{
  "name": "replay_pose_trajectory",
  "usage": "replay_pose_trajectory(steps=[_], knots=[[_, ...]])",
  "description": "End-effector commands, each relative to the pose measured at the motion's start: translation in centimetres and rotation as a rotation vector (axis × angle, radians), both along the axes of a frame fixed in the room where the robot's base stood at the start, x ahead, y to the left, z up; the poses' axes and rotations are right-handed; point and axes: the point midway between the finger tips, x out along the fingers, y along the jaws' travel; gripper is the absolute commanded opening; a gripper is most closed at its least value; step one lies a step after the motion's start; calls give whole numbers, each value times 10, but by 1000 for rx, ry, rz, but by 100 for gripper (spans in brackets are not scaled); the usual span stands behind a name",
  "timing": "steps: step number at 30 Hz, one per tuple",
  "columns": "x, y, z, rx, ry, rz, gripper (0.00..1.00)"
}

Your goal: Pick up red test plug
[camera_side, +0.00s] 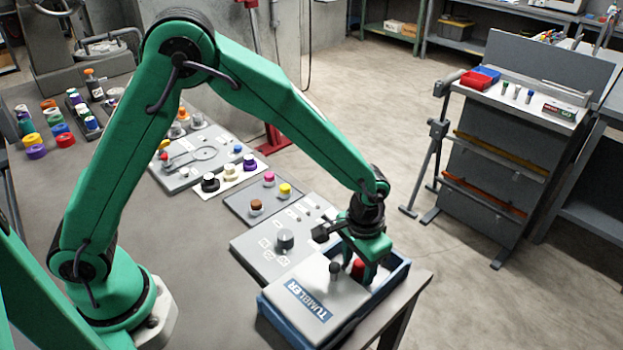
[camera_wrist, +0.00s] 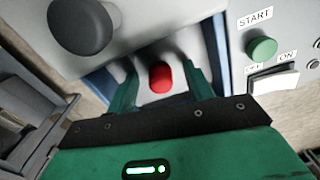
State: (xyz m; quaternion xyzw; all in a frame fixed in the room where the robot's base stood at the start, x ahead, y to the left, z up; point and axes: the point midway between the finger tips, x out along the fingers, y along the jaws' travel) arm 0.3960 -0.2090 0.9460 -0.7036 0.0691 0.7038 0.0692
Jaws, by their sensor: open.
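The red test plug (camera_wrist: 160,77) stands on a pale surface inside the blue-walled tumbler box (camera_side: 388,283). In the wrist view it lies between the two green fingers of my gripper (camera_wrist: 163,88), with a gap on each side. In the side view my gripper (camera_side: 366,266) points down into the box, and the red plug (camera_side: 358,268) shows beside a finger, partly hidden. My gripper is open and holds nothing. How far the fingertips reach down alongside the plug is hard to tell.
A grey TUMBLER cover (camera_side: 308,302) with a dark knob (camera_side: 336,271) is close to the left of my gripper. It also shows in the wrist view (camera_wrist: 125,40). A panel with a green START button (camera_wrist: 262,48) and a white switch (camera_wrist: 275,83) is at right there. Button panels (camera_side: 272,245) lie behind.

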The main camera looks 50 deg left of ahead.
Motion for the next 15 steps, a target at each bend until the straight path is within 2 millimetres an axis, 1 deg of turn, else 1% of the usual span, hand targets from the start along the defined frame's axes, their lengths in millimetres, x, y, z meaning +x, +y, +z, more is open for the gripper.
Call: replay_pose_trajectory(steps=[3,5,6,10,11,15], knots=[[0,0,0,0,0,0,52],[0,0,0,0,0,0,40],[0,0,0,0,0,0,32],[0,0,0,0,0,0,6],[0,0,0,0,0,0,4],[0,0,0,0,0,0,4]])
